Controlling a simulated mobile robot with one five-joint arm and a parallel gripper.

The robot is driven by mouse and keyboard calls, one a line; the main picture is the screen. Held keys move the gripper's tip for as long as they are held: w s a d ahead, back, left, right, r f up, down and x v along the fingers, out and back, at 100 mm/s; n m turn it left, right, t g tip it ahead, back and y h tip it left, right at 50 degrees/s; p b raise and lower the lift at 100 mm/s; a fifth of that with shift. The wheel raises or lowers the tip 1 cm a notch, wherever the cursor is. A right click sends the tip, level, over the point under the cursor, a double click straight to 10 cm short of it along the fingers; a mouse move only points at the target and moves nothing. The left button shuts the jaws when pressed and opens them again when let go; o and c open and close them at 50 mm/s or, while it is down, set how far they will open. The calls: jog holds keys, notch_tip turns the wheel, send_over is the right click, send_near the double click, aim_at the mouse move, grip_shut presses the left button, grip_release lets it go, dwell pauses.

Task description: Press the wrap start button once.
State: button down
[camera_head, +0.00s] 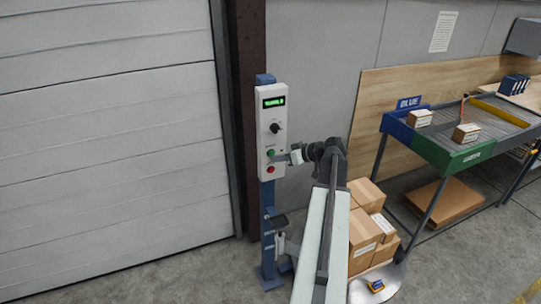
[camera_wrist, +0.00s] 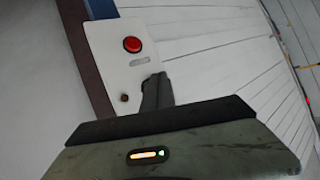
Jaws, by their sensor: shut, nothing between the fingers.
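A white control box (camera_head: 265,110) is mounted on a blue post beside the roller door. It has a lit green display (camera_head: 274,102), a black knob (camera_head: 275,128), a green button (camera_head: 270,153) and a red button (camera_head: 270,169). My gripper (camera_head: 279,157) is shut and empty, its tip at the box face by the green button. Whether it touches the button I cannot tell. In the wrist view the shut fingers (camera_wrist: 157,82) point at the white panel, near the red button (camera_wrist: 132,44). The green button does not show there and seems hidden behind the fingers.
Stacked cardboard boxes (camera_head: 364,226) stand on a round turntable (camera_head: 390,283) right of the post. A blue and green sorting table (camera_head: 452,155) with small cartons is further right. The grey roller door (camera_head: 110,140) fills the left. A small bracket (camera_head: 277,221) juts from the post.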

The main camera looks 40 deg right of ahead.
jog(key=shift+w, duration=0.15)
dwell(0.5)
jog(key=shift+w+d, duration=0.15)
jog(key=shift+w, duration=0.05)
jog(key=shift+w+d, duration=0.15)
jog(key=shift+w, duration=0.15)
dwell(0.7)
jog(key=shift+s, duration=0.1)
jog(key=shift+s+a, duration=0.3)
jog(key=shift+s, duration=0.3)
jog(key=s, duration=0.1)
jog(key=s+a, duration=0.1)
jog(key=s, duration=0.1)
jog(key=s+a, duration=0.1)
jog(key=shift+s, duration=0.35)
dwell(0.8)
